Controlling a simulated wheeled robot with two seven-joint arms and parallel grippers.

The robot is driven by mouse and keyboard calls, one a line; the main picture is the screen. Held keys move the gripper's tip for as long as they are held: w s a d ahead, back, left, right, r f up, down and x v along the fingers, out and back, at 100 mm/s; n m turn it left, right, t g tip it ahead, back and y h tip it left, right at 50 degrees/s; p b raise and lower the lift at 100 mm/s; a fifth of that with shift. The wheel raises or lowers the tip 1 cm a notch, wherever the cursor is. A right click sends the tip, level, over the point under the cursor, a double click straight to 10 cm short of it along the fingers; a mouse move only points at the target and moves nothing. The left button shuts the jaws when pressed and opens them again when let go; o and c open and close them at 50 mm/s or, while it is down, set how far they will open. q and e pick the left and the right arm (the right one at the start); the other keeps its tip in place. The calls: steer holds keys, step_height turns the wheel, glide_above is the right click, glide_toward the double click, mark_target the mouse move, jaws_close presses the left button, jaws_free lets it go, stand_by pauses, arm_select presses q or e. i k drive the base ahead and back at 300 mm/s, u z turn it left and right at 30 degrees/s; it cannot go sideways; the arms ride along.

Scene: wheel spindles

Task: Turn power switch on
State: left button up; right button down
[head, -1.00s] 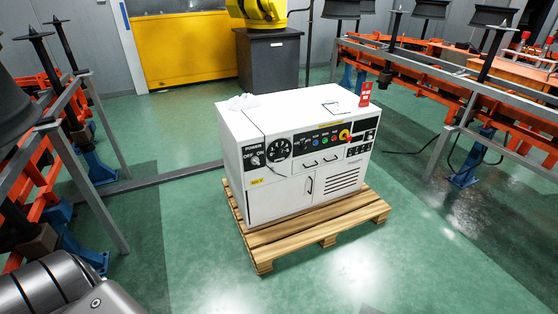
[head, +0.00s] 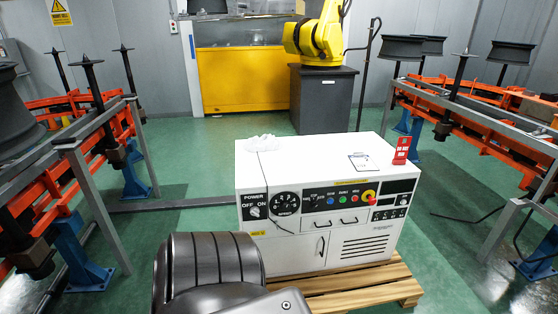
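The white control cabinet (head: 310,207) stands on a wooden pallet (head: 360,290) in the middle of the head view. Its power switch (head: 254,211) is a small knob under the word POWER, between OFF and ON labels, at the upper left of the front panel. Which way the knob points is too small to tell. A large dial, several coloured buttons and a red-and-yellow emergency stop (head: 369,196) sit to its right. My dark arm link shows at the bottom, in front of the cabinet's lower left. Neither gripper is in view.
A red sign (head: 402,150), a paper sheet (head: 362,162) and a white crumpled item (head: 262,143) lie or stand on the cabinet top. Orange spindle racks (head: 75,190) stand on both sides. Green floor (head: 180,140) is clear behind the cabinet.

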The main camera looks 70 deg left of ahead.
mark_target(253, 210)
steer(key=u, duration=0.25)
steer(key=i, duration=0.75)
steer(key=u, duration=1.1)
steer(key=i, duration=0.6)
steer(key=u, duration=0.6)
